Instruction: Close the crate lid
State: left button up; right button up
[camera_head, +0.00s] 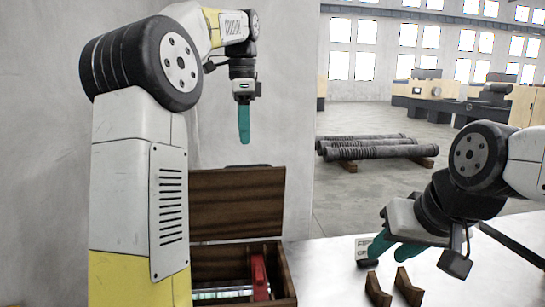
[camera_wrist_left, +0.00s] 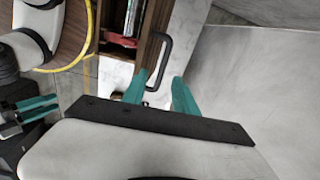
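The wooden crate (camera_head: 284,277) stands on the table with its dark lid (camera_head: 238,203) raised upright at the back. Inside the crate, a red part (camera_head: 259,278) shows; my left arm hides the crate's left side. My left gripper (camera_head: 244,138) points down above and behind the lid's top edge, apart from it. In the left wrist view, its two teal fingers (camera_wrist_left: 160,92) are spread with nothing between them. A black handle (camera_wrist_left: 166,58) shows beside the wood, just beyond the fingers. My right gripper (camera_head: 388,248) is at the right over the table, its fingers apart and empty.
Two small wooden notched blocks (camera_head: 379,289) (camera_head: 408,287) stand on the light table below my right gripper. A small lettered block (camera_head: 363,250) is beside its fingers. A wall rises close behind the crate. Dark ribbed rods (camera_head: 370,150) lie on the floor beyond.

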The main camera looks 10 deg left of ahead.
pick_arm(q)
jog(key=shift+w+d+m, duration=0.2)
jog(key=shift+w+m, duration=0.1)
jog(key=shift+w, duration=0.2)
jog(key=shift+w+f, duration=0.1)
jog(key=shift+f, duration=0.05)
notch_tip(320, 180, down, 7)
jog(key=shift+f, duration=0.2)
grip_shut()
dwell(1.1)
